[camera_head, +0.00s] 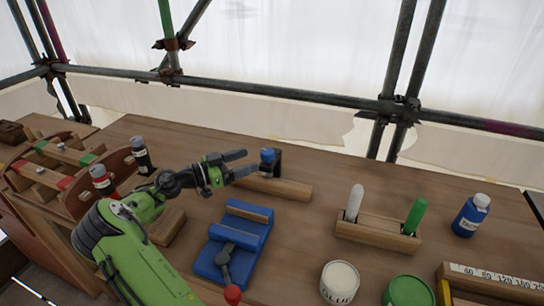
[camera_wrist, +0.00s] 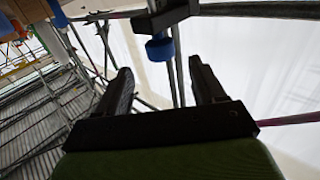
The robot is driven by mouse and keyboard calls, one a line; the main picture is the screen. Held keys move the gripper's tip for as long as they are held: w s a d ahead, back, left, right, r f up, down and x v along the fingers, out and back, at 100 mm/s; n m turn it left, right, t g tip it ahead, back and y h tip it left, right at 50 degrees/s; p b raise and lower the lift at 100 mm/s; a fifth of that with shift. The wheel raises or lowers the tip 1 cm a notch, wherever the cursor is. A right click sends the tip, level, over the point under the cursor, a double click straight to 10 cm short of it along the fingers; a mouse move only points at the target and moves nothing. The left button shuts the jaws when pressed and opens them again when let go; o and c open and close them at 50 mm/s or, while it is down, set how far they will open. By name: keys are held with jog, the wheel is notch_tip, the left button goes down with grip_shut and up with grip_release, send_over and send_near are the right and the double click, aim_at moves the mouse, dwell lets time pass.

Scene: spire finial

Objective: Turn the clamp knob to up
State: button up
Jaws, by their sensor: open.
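A blue knob (camera_head: 268,155), which looks like the clamp knob, sits on a black bracket (camera_head: 277,164) at the end of a wooden bar (camera_head: 285,188) on the bench. My gripper (camera_head: 249,163) is open, just left of the knob, with its fingers pointing at it. In the wrist view the blue knob (camera_wrist: 160,48) hangs from the black bracket (camera_wrist: 166,17), beyond and roughly between the tips of my open gripper (camera_wrist: 161,68). The fingers appear apart from the knob. I cannot make out a mark showing which way the knob is turned.
A blue vise (camera_head: 245,222) with a red-tipped lever (camera_head: 232,293) stands in front of the knob. Scaffold poles (camera_head: 300,96) run behind the bench.

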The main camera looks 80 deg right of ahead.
aim_at(272, 149)
jog(key=b+x, duration=0.1)
jog(key=x, duration=0.8)
jog(key=shift+s+d, duration=0.1)
jog(key=shift+d, duration=0.05)
jog(key=shift+c, duration=0.5)
jog(key=c, duration=0.9)
jog(key=shift+o, duration=0.2)
jog(key=shift+n+t+h+b, duration=0.4)
jog(key=shift+h+b, duration=0.1)
jog(key=shift+b, duration=0.25)
